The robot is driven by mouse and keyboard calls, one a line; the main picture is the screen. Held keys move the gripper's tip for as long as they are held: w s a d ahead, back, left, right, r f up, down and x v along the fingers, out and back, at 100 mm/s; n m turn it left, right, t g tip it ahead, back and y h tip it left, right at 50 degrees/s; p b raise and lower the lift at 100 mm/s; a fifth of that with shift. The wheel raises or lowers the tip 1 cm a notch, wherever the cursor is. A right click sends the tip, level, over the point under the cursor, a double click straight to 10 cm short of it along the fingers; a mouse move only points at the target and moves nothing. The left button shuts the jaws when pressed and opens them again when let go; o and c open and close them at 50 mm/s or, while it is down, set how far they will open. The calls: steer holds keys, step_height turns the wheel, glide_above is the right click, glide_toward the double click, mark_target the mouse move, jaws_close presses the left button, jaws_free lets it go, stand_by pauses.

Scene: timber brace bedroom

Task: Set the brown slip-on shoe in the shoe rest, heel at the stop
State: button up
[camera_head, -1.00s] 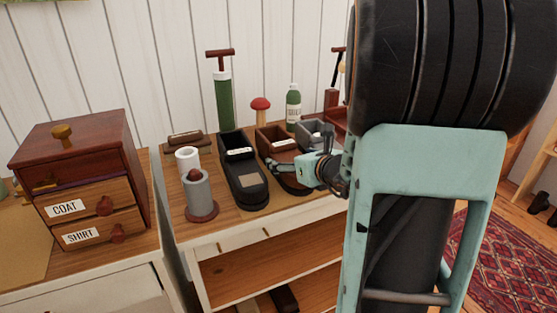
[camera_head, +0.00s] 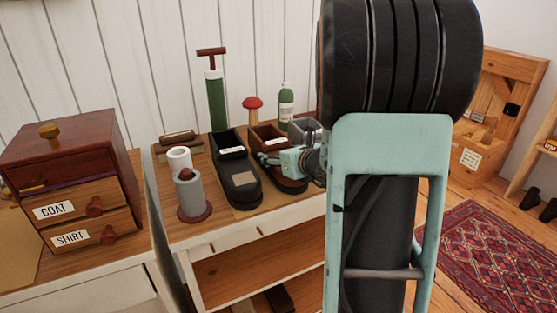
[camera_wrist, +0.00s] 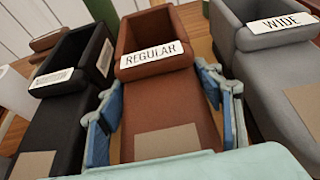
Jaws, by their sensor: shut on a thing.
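The brown slip-on shoe (camera_wrist: 168,108), with a white REGULAR label on its top, fills the middle of the wrist view. It stands on the shelf-top between a black shoe and a grey shoe. In the head view its brown opening (camera_head: 264,135) shows behind my gripper (camera_head: 275,159), which hides part of it. In the wrist view the fingers of my gripper (camera_wrist: 160,88) lie one on each side of the brown shoe, shut on it. The shoe still appears to stand on the top. I cannot pick out the shoe rest for certain.
The black shoe (camera_head: 238,178) is close on the left and the grey shoe (camera_wrist: 262,72) close on the right. A grey cylinder (camera_head: 188,195), green pump (camera_head: 215,100), red-capped mushroom (camera_head: 253,103) and green bottle (camera_head: 286,105) stand around. A wooden unit (camera_head: 515,75) is at far right.

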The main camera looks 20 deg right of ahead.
steer(key=shift+r, duration=0.1)
steer(key=c, duration=0.4)
steer(key=shift+r, duration=0.1)
